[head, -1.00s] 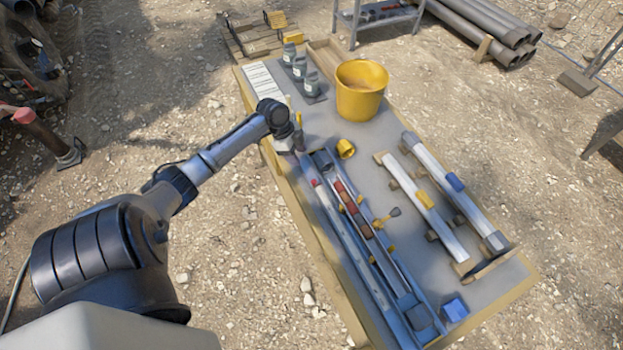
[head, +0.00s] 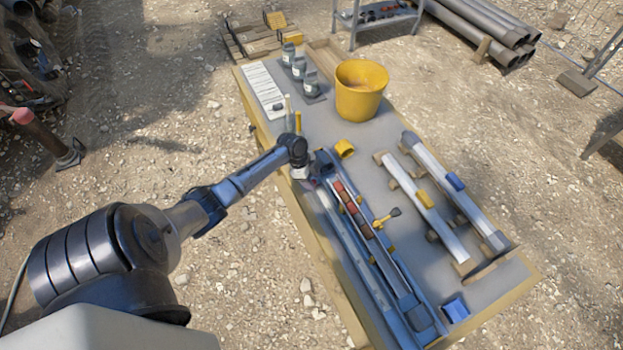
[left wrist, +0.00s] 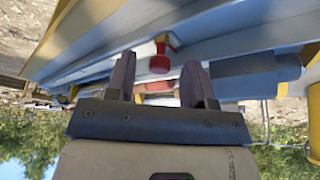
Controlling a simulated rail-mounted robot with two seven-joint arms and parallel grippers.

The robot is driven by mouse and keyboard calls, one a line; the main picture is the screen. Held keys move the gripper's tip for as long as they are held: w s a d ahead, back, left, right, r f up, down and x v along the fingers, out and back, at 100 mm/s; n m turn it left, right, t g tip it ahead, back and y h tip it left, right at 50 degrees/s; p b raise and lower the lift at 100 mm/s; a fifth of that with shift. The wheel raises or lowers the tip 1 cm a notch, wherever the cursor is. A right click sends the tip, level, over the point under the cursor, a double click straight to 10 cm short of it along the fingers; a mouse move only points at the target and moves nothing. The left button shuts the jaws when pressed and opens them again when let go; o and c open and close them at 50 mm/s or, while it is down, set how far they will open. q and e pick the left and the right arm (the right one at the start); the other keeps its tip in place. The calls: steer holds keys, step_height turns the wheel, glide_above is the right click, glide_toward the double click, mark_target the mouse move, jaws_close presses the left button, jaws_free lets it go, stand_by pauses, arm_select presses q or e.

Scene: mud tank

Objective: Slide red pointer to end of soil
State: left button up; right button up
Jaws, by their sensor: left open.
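The red pointer (left wrist: 160,62) shows in the left wrist view as a small red knob on a pale rail, just ahead of the gap between my fingertips. My left gripper (left wrist: 159,75) is open, with one finger toward each side of the knob, and I see no grip on it. In the head view the left gripper (head: 308,183) is at the far end of the long rail and mostly hides the pointer. The soil (head: 352,208), reddish-brown segments, lies in the long blue-grey tray (head: 405,297) beside the rail. My right gripper is out of view.
A yellow scoop-like piece (head: 344,149) lies close right of the gripper. A yellow bucket (head: 361,95) stands behind it. Two long tubes on cradles, one silvery (head: 430,215), lie to the right. A small-handled tool (head: 386,217) lies beside the tray.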

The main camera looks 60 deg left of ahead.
arm_select(q)
steer(key=shift+c, duration=0.3)
jaws_close()
stand_by(0.4)
